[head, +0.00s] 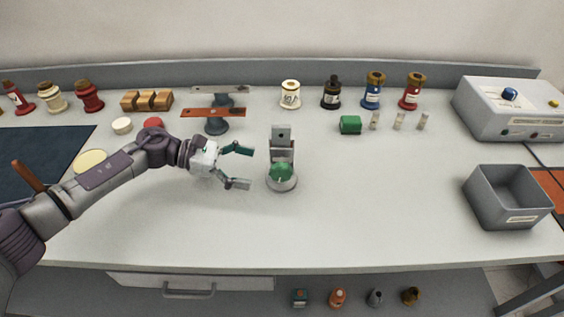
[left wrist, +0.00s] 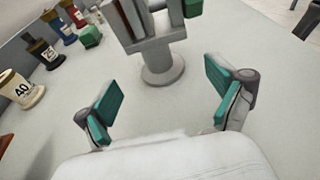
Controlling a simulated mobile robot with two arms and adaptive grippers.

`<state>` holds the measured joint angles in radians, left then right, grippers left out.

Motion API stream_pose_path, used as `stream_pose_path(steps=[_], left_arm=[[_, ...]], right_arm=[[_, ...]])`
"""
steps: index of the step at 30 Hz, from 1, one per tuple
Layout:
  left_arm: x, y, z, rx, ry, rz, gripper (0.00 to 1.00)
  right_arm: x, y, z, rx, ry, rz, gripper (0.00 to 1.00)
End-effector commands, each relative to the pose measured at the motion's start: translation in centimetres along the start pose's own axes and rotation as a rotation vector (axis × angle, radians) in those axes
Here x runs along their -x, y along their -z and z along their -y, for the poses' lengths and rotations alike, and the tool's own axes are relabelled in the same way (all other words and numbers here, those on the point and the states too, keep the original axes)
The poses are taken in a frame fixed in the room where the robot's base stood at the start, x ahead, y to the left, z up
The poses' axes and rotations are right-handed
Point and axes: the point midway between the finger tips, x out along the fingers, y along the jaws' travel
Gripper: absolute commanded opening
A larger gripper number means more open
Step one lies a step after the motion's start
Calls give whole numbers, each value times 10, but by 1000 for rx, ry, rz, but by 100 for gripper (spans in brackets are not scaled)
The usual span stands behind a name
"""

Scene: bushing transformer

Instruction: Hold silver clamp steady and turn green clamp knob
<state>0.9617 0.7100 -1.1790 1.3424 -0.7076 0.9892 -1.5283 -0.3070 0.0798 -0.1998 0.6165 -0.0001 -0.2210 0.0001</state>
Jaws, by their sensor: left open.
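The silver clamp (head: 281,152) stands upright on a round base near the middle of the table. Its green knob (head: 281,173) faces the front, low on the clamp. My left gripper (head: 243,167) is open and empty, just left of the clamp and apart from it, with its fingers pointing at it. In the left wrist view the clamp (left wrist: 161,62) stands ahead, beyond and between my open green-padded fingers (left wrist: 160,95); its top is cut off by the frame. A green part (left wrist: 192,8) shows at its upper right there. My right gripper is not in view.
A stand with an orange bar (head: 213,112) is behind my left gripper. A white jar (head: 290,95), several bottles and a green block (head: 350,125) line the back. A grey bin (head: 508,197) is at the right. The table right of the clamp is clear.

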Motion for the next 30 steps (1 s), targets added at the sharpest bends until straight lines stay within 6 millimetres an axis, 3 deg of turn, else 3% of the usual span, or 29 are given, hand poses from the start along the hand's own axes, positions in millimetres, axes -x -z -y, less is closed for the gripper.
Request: stream_pose_path(steps=[6,12,27,30], left_arm=[[-34,-1,0,0,2,1,94],[-59,3,0,-1,2,1,94],[-71,0,0,-1,0,0,94],[-70,0,0,-1,0,1,81]], right_arm=[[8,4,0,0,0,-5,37],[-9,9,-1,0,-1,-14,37],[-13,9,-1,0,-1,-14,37],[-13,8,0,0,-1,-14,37]])
